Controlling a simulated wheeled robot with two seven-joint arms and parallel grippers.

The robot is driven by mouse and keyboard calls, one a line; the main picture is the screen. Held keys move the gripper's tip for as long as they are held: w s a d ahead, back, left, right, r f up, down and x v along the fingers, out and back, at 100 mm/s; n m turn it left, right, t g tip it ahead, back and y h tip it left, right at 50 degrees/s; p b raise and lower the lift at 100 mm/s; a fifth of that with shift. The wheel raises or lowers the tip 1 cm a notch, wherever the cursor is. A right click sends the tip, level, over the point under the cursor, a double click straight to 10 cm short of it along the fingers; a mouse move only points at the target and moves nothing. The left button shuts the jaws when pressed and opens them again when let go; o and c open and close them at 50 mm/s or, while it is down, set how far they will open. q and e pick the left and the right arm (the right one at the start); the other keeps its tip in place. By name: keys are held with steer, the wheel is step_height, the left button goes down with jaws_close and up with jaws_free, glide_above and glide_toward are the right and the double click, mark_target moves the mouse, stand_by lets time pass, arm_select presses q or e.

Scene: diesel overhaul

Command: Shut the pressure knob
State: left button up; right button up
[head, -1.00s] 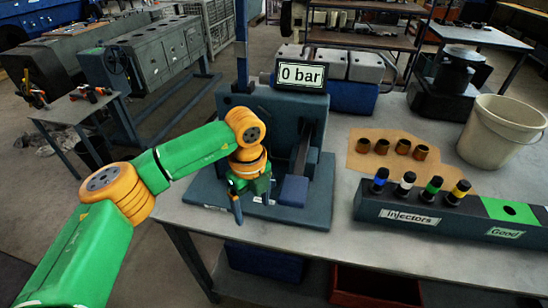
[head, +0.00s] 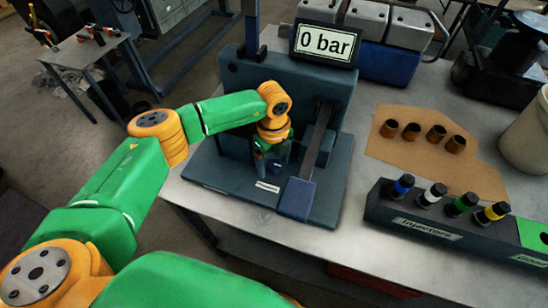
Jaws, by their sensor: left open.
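The pressure tester (head: 232,78) is a dark blue-grey stand with a base plate on the workbench. Its display (head: 325,43) reads 0 bar. A lever with a blue handle (head: 296,198) slopes down at the right of its base. My left gripper (head: 271,170) is open and points down at the front of the stand, left of the lever. I cannot make out the pressure knob; my gripper and wrist cover that part of the stand. My right gripper is out of view.
An injector rack (head: 400,218) with several colour-banded injectors stands on the right. Several brown cups (head: 437,133) sit on a brown sheet behind it. A pale bucket (head: 530,138) is at the far right. Bare bench top lies front of centre.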

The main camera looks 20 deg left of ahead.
arm_select(q)
steer(key=shift+w+f, duration=0.15)
steer(key=shift+w, duration=0.15)
steer(key=shift+s, duration=0.15)
jaws_close()
